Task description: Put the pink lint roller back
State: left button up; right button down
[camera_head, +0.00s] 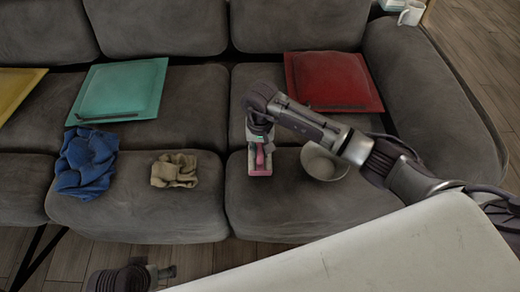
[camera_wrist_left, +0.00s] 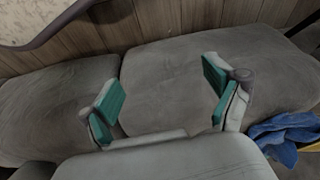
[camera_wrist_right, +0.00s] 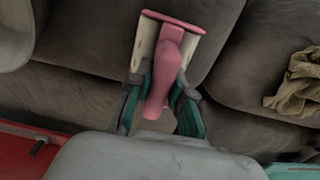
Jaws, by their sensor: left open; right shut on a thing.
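The pink lint roller (camera_head: 260,158) is at the front right seat of the grey sofa, its pink handle under my right gripper (camera_head: 262,132). In the right wrist view the lint roller (camera_wrist_right: 170,62) has its handle between the teal pads of my right gripper (camera_wrist_right: 166,100), which is shut on it. Pale panels and a pink bar show around its far end; I cannot tell whether they are a separate holder. My left gripper (camera_wrist_left: 163,92) is open and empty in the left wrist view, facing the sofa seat. Only a dark part of my left arm shows at the bottom of the head view.
A grey-beige bowl (camera_head: 324,162) stands right of the roller. A beige cloth (camera_head: 174,170) and a blue cloth (camera_head: 87,162) lie left. Teal (camera_head: 121,90), red (camera_head: 333,80) and yellow (camera_head: 14,90) cushions lie behind. A pale surface (camera_head: 400,255) fills the lower right.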

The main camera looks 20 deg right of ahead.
pick_arm(q)
jog(key=shift+r, duration=0.4)
pick_arm(e)
jog(key=shift+f, duration=0.1)
jog(key=c, duration=1.1)
grip_release()
pick_arm(q)
jog(key=shift+r, duration=0.2)
pick_arm(e)
jog(key=shift+o, duration=0.2)
pick_arm(q)
notch_tip(320, 180, down, 7)
jog(key=p, duration=0.1)
jog(key=shift+p, duration=0.35)
pick_arm(e)
notch_tip(320, 180, up, 12)
pick_arm(q)
jog(key=shift+w, duration=0.1)
